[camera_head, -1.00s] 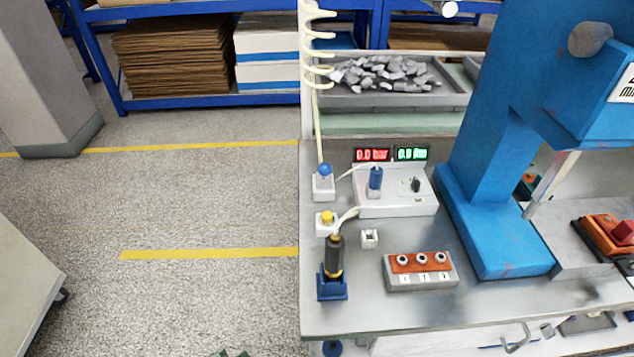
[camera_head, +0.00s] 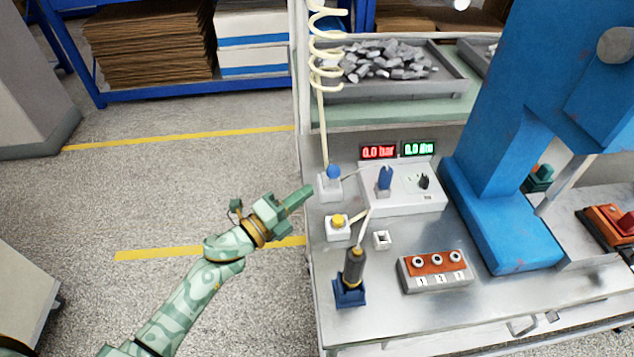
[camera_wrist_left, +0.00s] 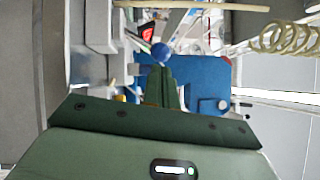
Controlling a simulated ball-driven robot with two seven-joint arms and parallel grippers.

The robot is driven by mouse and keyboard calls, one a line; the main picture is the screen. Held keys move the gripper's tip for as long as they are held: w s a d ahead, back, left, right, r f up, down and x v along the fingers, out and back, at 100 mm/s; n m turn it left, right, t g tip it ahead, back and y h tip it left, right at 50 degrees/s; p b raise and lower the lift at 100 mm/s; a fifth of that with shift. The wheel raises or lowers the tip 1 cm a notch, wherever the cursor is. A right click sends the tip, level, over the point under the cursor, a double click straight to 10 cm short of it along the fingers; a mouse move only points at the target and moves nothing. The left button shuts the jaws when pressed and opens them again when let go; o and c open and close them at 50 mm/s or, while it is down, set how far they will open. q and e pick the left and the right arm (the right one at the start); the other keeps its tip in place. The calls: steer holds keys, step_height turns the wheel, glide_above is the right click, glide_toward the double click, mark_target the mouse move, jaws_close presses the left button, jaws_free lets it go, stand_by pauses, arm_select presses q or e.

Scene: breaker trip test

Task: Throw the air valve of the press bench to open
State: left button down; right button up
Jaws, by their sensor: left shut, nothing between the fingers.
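A small white block with a blue ball knob (camera_head: 333,172) stands at the bench's left edge, below the coiled hose; it looks like the air valve. The blue ball also shows in the left wrist view (camera_wrist_left: 160,53), just beyond my fingertips. My left gripper (camera_head: 305,192) is shut and empty, its green fingers pointing at the block from the left. The fingers (camera_wrist_left: 161,88) are together in the wrist view. Whether they touch the block I cannot tell. The pressure display (camera_head: 379,152) reads 0.0 bar. My right gripper is out of view.
A white box with a blue lever (camera_head: 385,178) stands right of the knob. A yellow button (camera_head: 338,221), a dark-handled tool in a blue holder (camera_head: 351,290) and an orange-topped socket block (camera_head: 436,270) stand nearer. The blue press (camera_head: 500,220) is at right.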

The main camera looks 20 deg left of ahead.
mark_target(327, 171)
arm_select(q)
steer(key=x, duration=0.4)
steer(key=shift+w+d, duration=0.15)
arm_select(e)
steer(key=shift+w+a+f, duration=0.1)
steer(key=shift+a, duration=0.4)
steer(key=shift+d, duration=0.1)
